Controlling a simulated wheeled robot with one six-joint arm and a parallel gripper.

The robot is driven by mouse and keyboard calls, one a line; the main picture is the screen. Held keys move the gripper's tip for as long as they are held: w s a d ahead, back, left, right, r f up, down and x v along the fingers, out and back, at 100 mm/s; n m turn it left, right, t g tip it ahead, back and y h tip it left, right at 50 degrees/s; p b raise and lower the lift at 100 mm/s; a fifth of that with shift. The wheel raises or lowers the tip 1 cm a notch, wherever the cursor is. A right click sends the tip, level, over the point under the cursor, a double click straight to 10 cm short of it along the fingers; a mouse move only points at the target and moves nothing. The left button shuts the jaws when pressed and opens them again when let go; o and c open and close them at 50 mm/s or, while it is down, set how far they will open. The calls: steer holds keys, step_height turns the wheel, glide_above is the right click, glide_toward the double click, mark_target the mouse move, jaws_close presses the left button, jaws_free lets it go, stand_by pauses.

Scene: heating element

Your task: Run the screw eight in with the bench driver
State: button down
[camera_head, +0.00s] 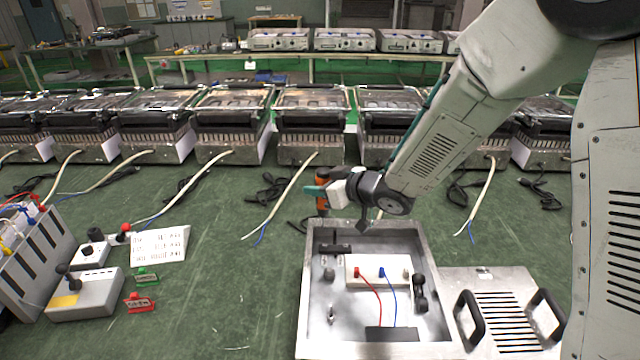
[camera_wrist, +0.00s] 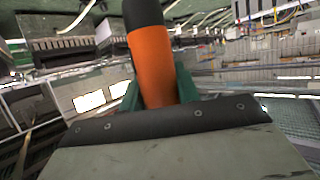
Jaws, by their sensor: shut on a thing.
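My gripper (camera_head: 314,193) is shut on the orange and black bench driver (camera_head: 322,203), held above the far left corner of an open metal housing (camera_head: 309,290). In the wrist view the driver (camera_wrist: 152,62) stands between the green fingers of my gripper (camera_wrist: 155,95). The driver's tip is not clear in either view. Inside the housing are a white block (camera_head: 392,262) with a red wire (camera_head: 370,283) and a blue wire (camera_head: 391,292), and several dark fittings. I cannot tell which screw is screw eight.
A slotted metal plate (camera_head: 502,330) with two black handles lies right of the housing. At left are a grey control box (camera_head: 88,297), a printed card (camera_head: 158,245) and a wire rack (camera_head: 35,265). Finished-looking grill units (camera_head: 312,125) line the back.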

mark_target(321, 210)
steer(key=shift+d, duration=0.1)
steer(key=shift+s+d+f, duration=0.1)
steer(key=shift+s+f, duration=0.05)
steer(key=shift+f, duration=2.4)
steer(key=shift+f, duration=0.9)
steer(key=shift+r, duration=2.6)
